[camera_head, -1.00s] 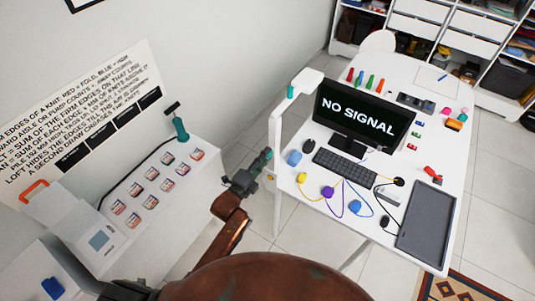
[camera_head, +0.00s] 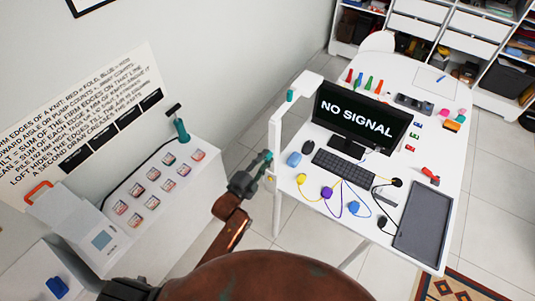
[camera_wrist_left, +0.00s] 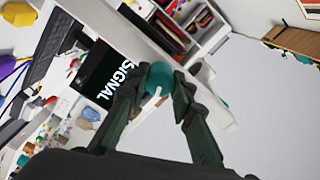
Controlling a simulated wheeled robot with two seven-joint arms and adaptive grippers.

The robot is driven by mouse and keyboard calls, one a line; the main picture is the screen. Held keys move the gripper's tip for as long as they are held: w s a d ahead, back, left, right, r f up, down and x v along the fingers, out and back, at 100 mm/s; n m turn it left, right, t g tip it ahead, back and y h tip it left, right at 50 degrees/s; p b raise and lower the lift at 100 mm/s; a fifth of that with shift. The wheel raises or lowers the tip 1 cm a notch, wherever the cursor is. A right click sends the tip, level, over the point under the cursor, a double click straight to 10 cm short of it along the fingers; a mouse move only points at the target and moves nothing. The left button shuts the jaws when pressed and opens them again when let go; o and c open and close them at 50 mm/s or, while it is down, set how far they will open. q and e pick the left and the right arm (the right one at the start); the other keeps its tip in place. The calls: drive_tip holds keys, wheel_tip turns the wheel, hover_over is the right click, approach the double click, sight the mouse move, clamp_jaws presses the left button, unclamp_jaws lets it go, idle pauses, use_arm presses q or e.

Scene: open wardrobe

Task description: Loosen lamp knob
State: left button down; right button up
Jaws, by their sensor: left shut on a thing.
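The white desk lamp (camera_head: 277,190) stands at the left edge of the desk, with its arm reaching over toward the monitor. A teal knob (camera_head: 290,96) sits on its upper part. My left gripper (camera_head: 266,160) is beside the lamp's upright post, low on its left side. In the left wrist view a teal, rounded knob (camera_wrist_left: 159,76) lies between the fingertips of my left gripper (camera_wrist_left: 160,92), which is shut on it. The fingers partly hide the knob. Its joint with the lamp is hard to make out. My right gripper is not in view.
The white desk (camera_head: 340,222) holds a monitor (camera_head: 360,115), a keyboard (camera_head: 343,166), cables, and a grey tray (camera_head: 424,216). A white cabinet (camera_head: 180,225) with small picture tiles stands left. Floor shows between cabinet and desk.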

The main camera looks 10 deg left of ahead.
use_arm(q)
drive_tip(key=n+p, duration=0.1)
drive_tip(key=n, duration=0.2)
drive_tip(key=shift+n+p, duration=0.3)
drive_tip(key=n+p, duration=0.1)
drive_tip(key=n, duration=0.2)
drive_tip(key=shift+n+p, duration=0.3)
drive_tip(key=shift+n, duration=0.1)
drive_tip(key=n+p, duration=0.1)
drive_tip(key=n, duration=0.2)
drive_tip(key=shift+f+n, duration=0.1)
drive_tip(key=shift+n, duration=0.7)
drive_tip(key=c, duration=1.6)
unclamp_jaws()
drive_tip(key=shift+c, duration=0.4)
